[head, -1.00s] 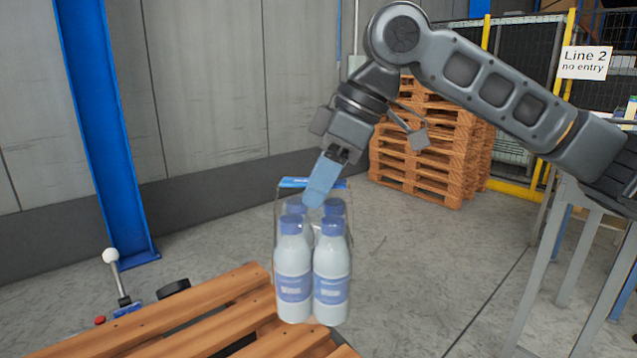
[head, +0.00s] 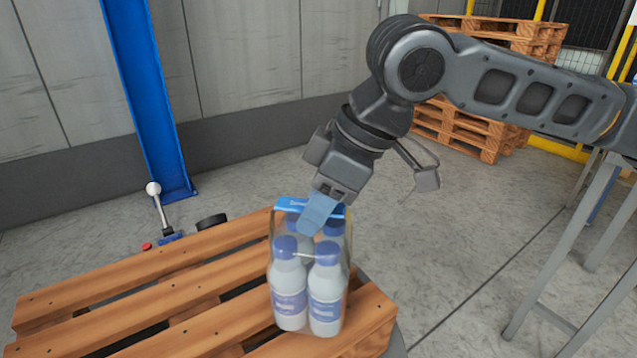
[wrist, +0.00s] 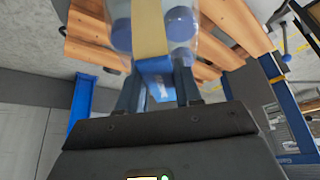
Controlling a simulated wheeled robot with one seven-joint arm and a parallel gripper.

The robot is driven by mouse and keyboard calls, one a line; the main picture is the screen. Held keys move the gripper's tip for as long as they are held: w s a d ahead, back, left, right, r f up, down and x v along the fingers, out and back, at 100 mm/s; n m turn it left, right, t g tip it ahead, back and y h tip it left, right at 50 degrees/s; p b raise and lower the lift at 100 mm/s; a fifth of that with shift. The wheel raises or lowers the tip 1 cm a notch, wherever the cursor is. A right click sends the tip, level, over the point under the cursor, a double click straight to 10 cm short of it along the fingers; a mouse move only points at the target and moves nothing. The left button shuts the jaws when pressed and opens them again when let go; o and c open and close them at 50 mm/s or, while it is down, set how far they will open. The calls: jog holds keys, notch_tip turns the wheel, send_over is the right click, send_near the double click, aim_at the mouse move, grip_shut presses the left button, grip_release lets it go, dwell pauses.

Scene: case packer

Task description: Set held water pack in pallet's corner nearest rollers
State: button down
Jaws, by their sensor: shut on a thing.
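The water pack (head: 307,290) is a clear-wrapped group of white bottles with blue caps and a blue strip on top. My gripper (head: 318,214) is shut on the pack's top in the head view. In the wrist view the pack (wrist: 181,28) hangs between my gripper's fingers (wrist: 158,85). The wooden pallet (head: 150,296) lies in the foreground. The pack is over the pallet's right part, near its right end. I cannot tell whether its base touches the boards.
A grey metal frame with legs (head: 565,240) stands at the right. A blue post (head: 150,100) and a lever with a white knob (head: 155,200) are behind the pallet. Stacked pallets (head: 480,120) stand at the back. The pallet's visible left boards are bare.

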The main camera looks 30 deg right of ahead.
jog(key=shift+f, duration=0.4)
jog(key=c, duration=0.8)
grip_release()
jog(key=shift+o, duration=0.2)
jog(key=v, duration=1.2)
